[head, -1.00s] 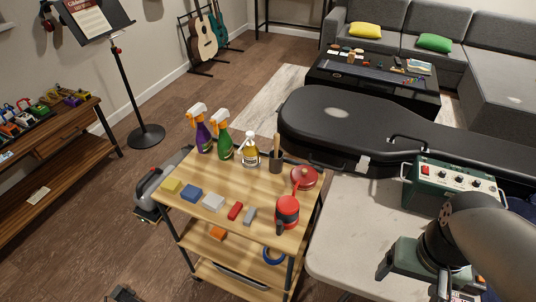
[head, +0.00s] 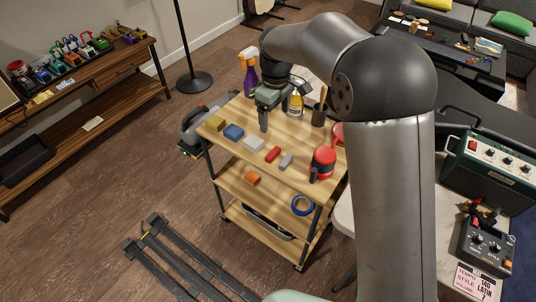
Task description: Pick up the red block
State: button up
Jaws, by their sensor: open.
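The red block (head: 273,154) lies on the wooden top of the rolling cart (head: 235,163), in a row with other blocks. A white block (head: 254,143) lies to its left and a grey block (head: 286,161) to its right, each apart from it. My gripper (head: 264,127) points down above the cart top, behind the white and red blocks. It is open, with nothing seen between its fingers. Only one finger shows clearly, and the arm hides part of the cart's back.
Yellow (head: 216,124) and blue (head: 233,132) blocks lie at left. A red and black container (head: 322,163) stands at right. A purple spray bottle (head: 250,80), a yellow-liquid bottle (head: 295,105) and a dark cup (head: 319,115) stand behind. An orange block (head: 252,178) lies on the lower shelf.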

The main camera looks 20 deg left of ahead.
send_over(273, 152)
notch_tip(273, 152, down, 10)
jog(key=shift+d+r+p, duration=0.15)
jog(key=shift+r+p, duration=0.05)
jog(key=shift+p, duration=0.25)
jog(key=shift+f+p, duration=0.6)
jog(key=shift+f, duration=2.25)
jog(key=c, duration=1.1)
